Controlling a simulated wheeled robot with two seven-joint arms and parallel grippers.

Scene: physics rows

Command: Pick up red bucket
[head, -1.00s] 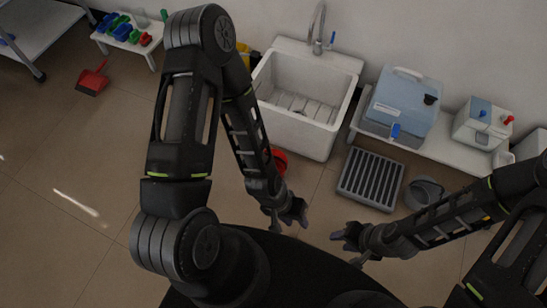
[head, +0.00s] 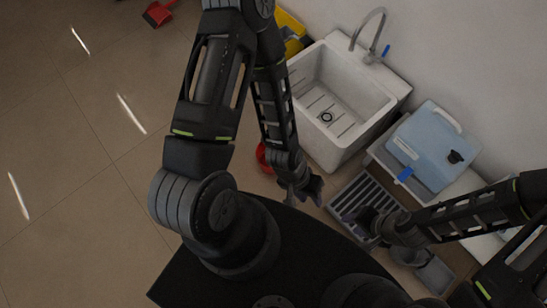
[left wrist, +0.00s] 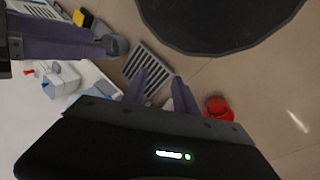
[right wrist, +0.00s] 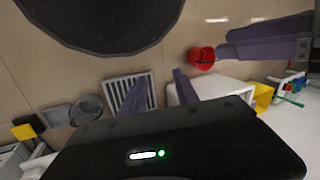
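The red bucket (head: 262,157) stands on the floor by the sink, mostly hidden behind my left arm in the head view. It shows more fully in the left wrist view (left wrist: 218,108) and in the right wrist view (right wrist: 202,57). My left gripper (head: 308,190) is open and empty, in front of the sink and apart from the bucket. Its two purple fingers are spread in the left wrist view. My right gripper (head: 366,222) is open and empty over the grey grate, farther from the bucket.
A white sink (head: 340,100) stands against the wall, with a yellow bucket (head: 290,35) beyond it. A grey grate (head: 350,195) lies on the floor by a bench with a blue-lidded box (head: 430,145). A red dustpan (head: 158,13) lies far left. The left floor is clear.

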